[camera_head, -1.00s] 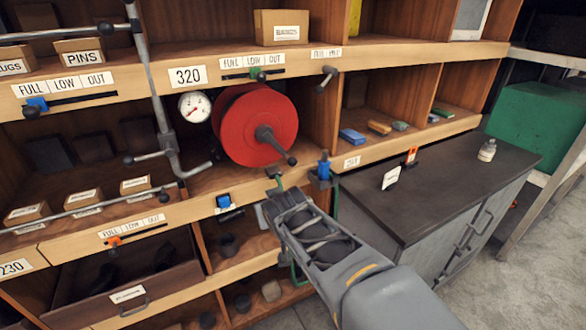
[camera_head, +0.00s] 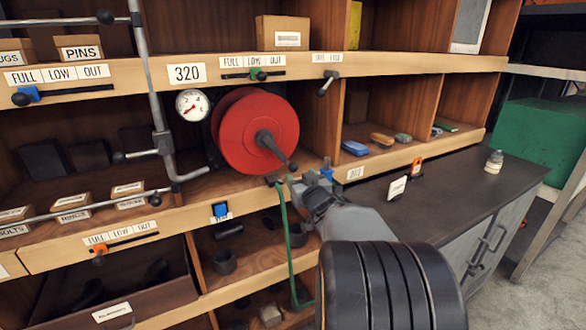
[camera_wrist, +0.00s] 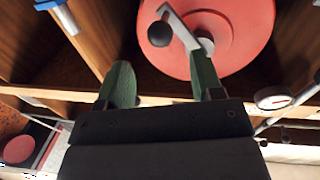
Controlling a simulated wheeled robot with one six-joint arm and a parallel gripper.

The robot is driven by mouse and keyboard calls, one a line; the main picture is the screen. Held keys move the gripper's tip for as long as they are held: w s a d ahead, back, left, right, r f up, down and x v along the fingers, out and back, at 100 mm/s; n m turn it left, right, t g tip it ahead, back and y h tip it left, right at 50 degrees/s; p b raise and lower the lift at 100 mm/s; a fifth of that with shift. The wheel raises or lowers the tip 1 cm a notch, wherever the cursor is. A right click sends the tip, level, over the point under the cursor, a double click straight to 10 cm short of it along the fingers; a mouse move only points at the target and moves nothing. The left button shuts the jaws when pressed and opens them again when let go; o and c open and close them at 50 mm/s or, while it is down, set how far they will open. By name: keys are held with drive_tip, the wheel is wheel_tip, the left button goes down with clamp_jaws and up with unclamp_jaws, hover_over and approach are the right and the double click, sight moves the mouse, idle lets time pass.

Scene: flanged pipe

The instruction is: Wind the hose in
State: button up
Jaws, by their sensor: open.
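The red hose reel (camera_head: 238,120) sits in the shelf bay under the 320 label. Its grey crank (camera_head: 268,143) ends in a dark knob (camera_head: 292,166). A thin green hose (camera_head: 291,250) hangs from the shelf edge below the reel. My gripper (camera_head: 283,180) is just below the crank at the shelf edge, small and partly hidden by my arm. In the wrist view my gripper (camera_wrist: 164,78) is open, its green fingers apart. The knob (camera_wrist: 159,34) shows beyond the gap between the fingertips, with the red reel (camera_wrist: 245,35) behind. Nothing is held.
A gauge (camera_head: 191,104) is left of the reel, with a grey pipe (camera_head: 158,110) beside it. A blue-handled fitting (camera_head: 327,169) stands right of my gripper on the shelf edge. A dark-topped cabinet (camera_head: 440,185) is to the right. Grey floor shows at far right.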

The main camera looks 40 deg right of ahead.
sight(295, 169)
drive_tip(key=x, duration=0.7)
drive_tip(key=shift+w+d+p, duration=0.15)
drive_tip(key=shift+w+p, duration=0.15)
drive_tip(key=shift+p, duration=0.1)
clamp_jaws()
